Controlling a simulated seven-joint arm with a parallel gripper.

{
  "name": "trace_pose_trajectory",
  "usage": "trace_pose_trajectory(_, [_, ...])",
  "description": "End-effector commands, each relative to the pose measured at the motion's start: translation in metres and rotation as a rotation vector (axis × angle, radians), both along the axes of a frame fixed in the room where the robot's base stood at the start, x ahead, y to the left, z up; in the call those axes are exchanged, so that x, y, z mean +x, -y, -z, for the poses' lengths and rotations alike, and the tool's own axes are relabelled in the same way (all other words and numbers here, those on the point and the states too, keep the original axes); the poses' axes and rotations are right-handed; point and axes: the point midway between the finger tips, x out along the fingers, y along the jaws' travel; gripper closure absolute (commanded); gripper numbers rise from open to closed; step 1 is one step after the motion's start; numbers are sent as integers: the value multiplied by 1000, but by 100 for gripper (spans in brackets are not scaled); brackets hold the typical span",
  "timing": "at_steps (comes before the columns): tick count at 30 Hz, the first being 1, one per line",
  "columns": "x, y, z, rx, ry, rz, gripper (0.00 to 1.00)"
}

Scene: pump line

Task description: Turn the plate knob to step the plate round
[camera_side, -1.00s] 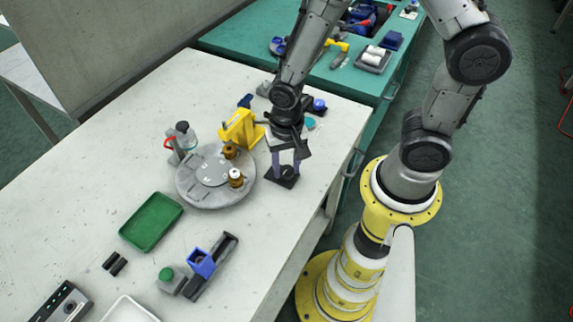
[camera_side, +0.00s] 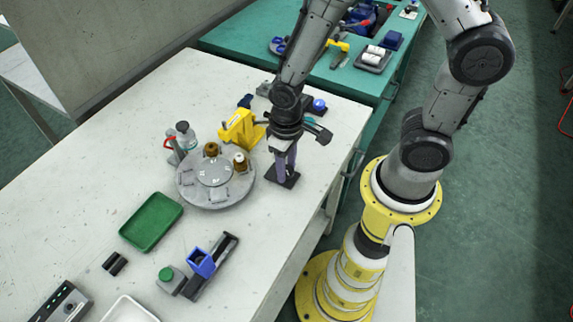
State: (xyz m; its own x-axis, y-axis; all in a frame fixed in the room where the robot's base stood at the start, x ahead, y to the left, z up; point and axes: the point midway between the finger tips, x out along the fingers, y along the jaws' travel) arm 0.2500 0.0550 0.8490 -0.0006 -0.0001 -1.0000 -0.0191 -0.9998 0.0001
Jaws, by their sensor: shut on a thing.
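The round grey plate (camera_side: 215,198) lies flat on the white bench. Two brown bottles stand on it: one (camera_side: 211,149) at its back edge and one with a white cap (camera_side: 241,162) at its right. My gripper (camera_side: 285,165) points down just right of the plate, over a small dark base (camera_side: 284,179). Its fingers are shut on the plate knob, which is mostly hidden between them.
A yellow device (camera_side: 241,129) stands close behind the plate, left of my gripper. A clear bottle in a red-handled holder (camera_side: 184,137) stands at the plate's back left. A green tray (camera_side: 151,222) and a blue fixture (camera_side: 201,263) lie nearer; bare bench lies between.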

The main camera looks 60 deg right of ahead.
Motion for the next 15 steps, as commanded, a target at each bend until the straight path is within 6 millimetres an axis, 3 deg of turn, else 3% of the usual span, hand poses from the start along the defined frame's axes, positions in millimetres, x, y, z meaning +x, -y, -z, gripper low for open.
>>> trace_pose_trajectory(15, [1,0,-1,0,2,-481,100])
